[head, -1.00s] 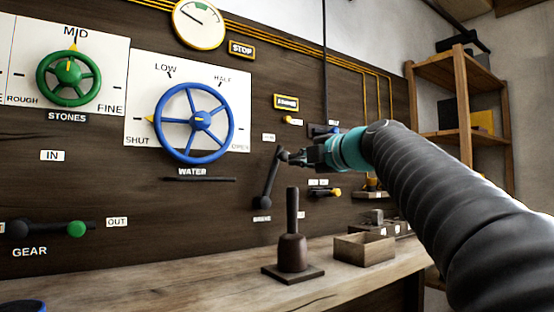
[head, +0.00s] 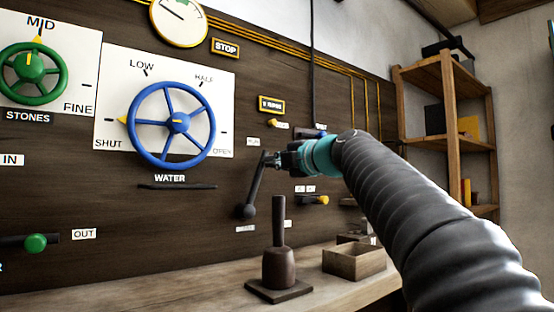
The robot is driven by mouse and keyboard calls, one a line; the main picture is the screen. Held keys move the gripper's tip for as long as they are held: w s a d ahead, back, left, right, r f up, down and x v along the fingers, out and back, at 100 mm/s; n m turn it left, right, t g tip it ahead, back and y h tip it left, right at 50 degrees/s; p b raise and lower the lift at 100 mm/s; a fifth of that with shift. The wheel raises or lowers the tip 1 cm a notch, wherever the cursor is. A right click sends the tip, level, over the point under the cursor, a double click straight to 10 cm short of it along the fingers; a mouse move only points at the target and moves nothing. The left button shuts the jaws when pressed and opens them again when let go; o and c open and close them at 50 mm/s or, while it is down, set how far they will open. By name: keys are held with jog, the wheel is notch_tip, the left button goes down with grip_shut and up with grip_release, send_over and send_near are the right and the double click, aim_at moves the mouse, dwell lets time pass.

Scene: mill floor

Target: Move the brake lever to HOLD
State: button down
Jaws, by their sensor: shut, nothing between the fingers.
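The brake lever (head: 255,186) is a dark bar on the wooden panel. Its round hub (head: 247,211) is at the bottom, and the bar stands up, leaning a little right. My gripper (head: 273,160) is at the lever's upper end with its fingers shut and nothing seen between them. The fingertips overlap the lever top in this view; I cannot tell whether they touch it. A small label (head: 254,141) is above the lever, and others are below the hub (head: 245,229) and to its lower right (head: 283,226). Their words are too small to read surely.
A blue water wheel (head: 178,122) is left of the lever. A dark post on a square base (head: 278,268) and a wooden box (head: 353,262) stand on the bench (head: 215,291) below. A yellow-tipped small lever (head: 321,200) is close under my gripper. Shelves (head: 447,75) stand at right.

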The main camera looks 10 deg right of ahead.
jog(key=w+p, duration=0.4)
jog(key=w, duration=0.5)
jog(key=shift+w+a+r, duration=0.15)
jog(key=shift+a+r, duration=0.1)
jog(key=shift+a, duration=0.2)
